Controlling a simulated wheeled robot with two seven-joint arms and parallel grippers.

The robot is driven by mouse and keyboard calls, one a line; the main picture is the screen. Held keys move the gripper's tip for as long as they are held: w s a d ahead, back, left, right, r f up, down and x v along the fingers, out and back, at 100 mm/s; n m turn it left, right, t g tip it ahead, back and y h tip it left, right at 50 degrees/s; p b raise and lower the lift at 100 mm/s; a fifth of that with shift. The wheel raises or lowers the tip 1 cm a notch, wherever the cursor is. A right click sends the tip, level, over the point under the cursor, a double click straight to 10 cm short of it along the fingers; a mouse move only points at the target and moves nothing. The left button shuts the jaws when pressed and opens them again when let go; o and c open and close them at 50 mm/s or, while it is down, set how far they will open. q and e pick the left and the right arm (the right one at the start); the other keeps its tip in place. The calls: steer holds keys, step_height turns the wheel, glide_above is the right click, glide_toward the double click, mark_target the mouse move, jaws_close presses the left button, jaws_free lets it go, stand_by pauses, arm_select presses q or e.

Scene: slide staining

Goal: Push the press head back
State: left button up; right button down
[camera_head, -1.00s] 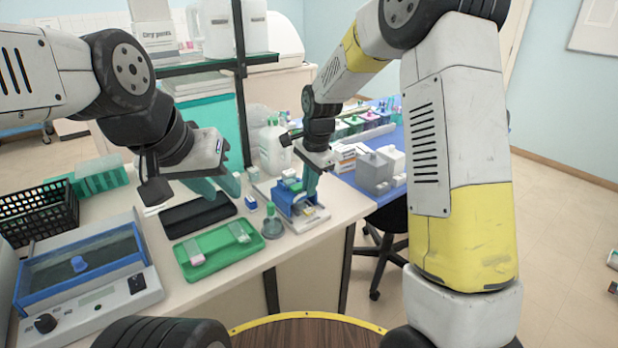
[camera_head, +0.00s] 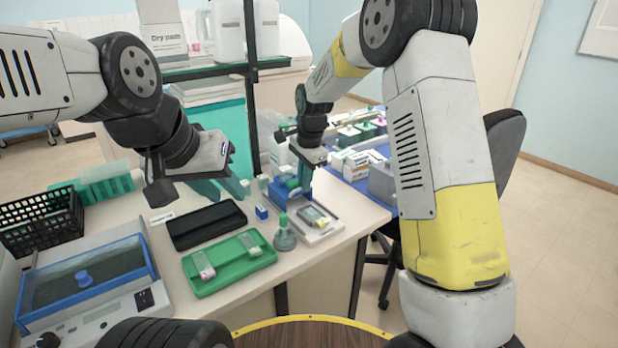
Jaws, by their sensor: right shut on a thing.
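The press stands near the bench's right edge. Its pale base (camera_head: 331,234) is uncovered at the front, and a small slide-like piece (camera_head: 318,216) lies on it. The blue press head (camera_head: 284,190) is at the back end of the base. My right gripper (camera_head: 304,181) reaches down from above and is shut on the press head; its fingers partly hide the contact. My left gripper (camera_head: 222,189) is open and empty, above the back of the bench and left of the press.
A green tray (camera_head: 215,281) with two slides, a dark flat case (camera_head: 206,225), a small blue block (camera_head: 261,212) and a green-topped bottle (camera_head: 284,236) stand left of the press. A black basket (camera_head: 42,222) and blue-framed device (camera_head: 90,275) are further left. A shelf post (camera_head: 251,85) rises behind.

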steer(key=shift+w+a+r, duration=0.1)
steer(key=shift+w, duration=0.1)
steer(key=c, duration=1.5)
jaws_free()
steer(key=shift+w+a, duration=0.1)
steer(key=shift+c, duration=0.2)
steer(key=r, duration=0.2)
steer(key=s+r, duration=0.1)
steer(key=r, duration=0.2)
steer(key=d+r, duration=0.1)
steer(key=r, duration=0.1)
steer(key=shift+s+r, duration=0.15)
steer(key=shift+r, duration=0.15)
steer(key=s+d+r+n+t, duration=0.1)
steer(key=s+d+r+n, duration=0.2)
steer(key=s+d+r, duration=0.35)
steer(key=s+d+n+t, duration=0.1)
steer(key=s+d+n, duration=0.1)
steer(key=s, duration=0.5)
steer(key=s+d+r+n+t, duration=0.1)
steer(key=s+d+n, duration=0.2)
steer(key=s, duration=0.5)
steer(key=s+d+r+n+t+y, duration=0.1)
steer(key=s+d+n, duration=0.2)
steer(key=s, duration=0.4)
steer(key=shift+s+d+r+t, duration=0.1)
steer(key=shift+s+d+t, duration=0.2)
steer(key=shift+d, duration=0.1)
